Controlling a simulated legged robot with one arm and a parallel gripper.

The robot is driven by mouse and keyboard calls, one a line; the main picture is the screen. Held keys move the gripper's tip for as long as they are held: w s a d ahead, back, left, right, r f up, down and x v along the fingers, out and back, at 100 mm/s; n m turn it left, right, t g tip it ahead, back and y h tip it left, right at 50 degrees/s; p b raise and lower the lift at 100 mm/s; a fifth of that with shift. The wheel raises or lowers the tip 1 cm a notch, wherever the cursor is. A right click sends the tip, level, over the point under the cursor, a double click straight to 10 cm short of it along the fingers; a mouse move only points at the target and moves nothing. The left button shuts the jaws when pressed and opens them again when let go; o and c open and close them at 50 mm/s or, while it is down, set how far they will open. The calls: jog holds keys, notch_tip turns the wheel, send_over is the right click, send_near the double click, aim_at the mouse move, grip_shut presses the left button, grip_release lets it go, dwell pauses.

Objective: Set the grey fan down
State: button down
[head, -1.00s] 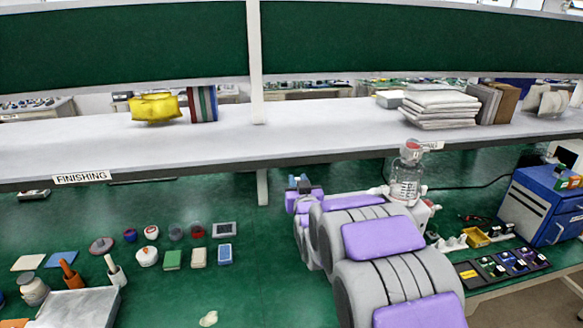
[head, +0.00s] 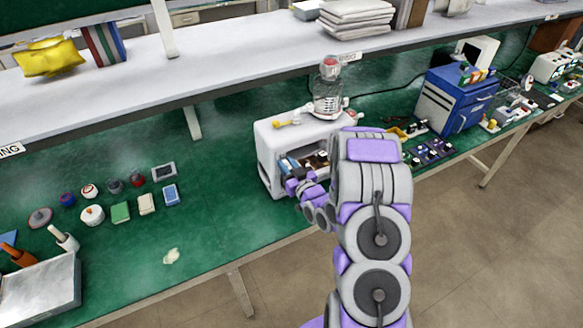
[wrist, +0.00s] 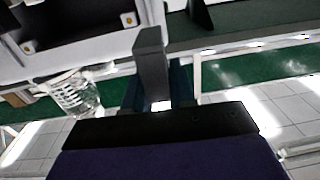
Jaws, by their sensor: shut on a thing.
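My gripper (head: 293,172) is at the front of a white box-shaped unit (head: 262,150), by its open, dark front. In the wrist view, my gripper (wrist: 157,90) is shut, with its dark teal fingers on either side of a grey block. I take this block to be the grey fan (wrist: 151,62), seen edge-on; its face is hidden. It stands up from between the fingers, and a pale unit with a dark opening (wrist: 65,30) is beyond it at upper left. I cannot tell whether the fan touches anything else.
A clear jug with a red cap (head: 327,92) and a yellow-handled tool (head: 287,122) are on top of the white unit. A blue cabinet (head: 450,100) stands to its right. Several small items and a metal tray (head: 42,298) are on the green bench at left. The green surface left of the unit (head: 225,190) is clear.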

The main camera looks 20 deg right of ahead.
jog(key=s+d+f+p, duration=0.2)
jog(key=s+p, duration=0.1)
jog(key=s, duration=0.6)
jog(key=shift+s+h, duration=0.3)
